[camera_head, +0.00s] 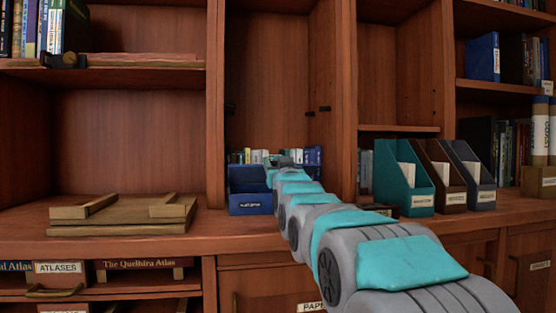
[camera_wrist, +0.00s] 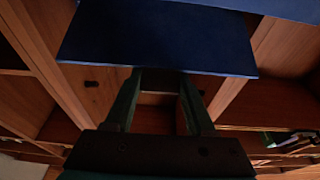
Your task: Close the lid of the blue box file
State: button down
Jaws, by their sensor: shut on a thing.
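The blue box file (camera_head: 250,209) stands on the wooden counter in the middle bay, with a pale label on its front. In the head view a darker blue panel shows above its front; my arm covers its right side. In the wrist view a broad blue panel, seemingly the lid (camera_wrist: 155,38), fills the upper middle, and the fingertips of my gripper (camera_wrist: 160,74) meet its near edge. The gripper is shut on it. In the head view the end of my gripper (camera_head: 283,162) is small and the grip itself is hidden.
Small books (camera_head: 250,156) stand behind the box file. Teal (camera_head: 420,190), brown and grey magazine files stand to the right. A wooden board with raised strips (camera_head: 125,215) lies on the counter to the left. Upright shelf partitions flank the bay.

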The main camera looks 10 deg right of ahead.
jog(key=shift+w+f, duration=0.1)
jog(key=shift+f, duration=0.2)
jog(key=c, duration=0.6)
grip_release()
jog(key=shift+c, duration=0.2)
jog(key=o, duration=0.4)
jog(key=shift+r, duration=0.15)
jog(key=s+p, duration=0.1)
jog(key=s, duration=1.2)
jog(key=shift+s, duration=0.1)
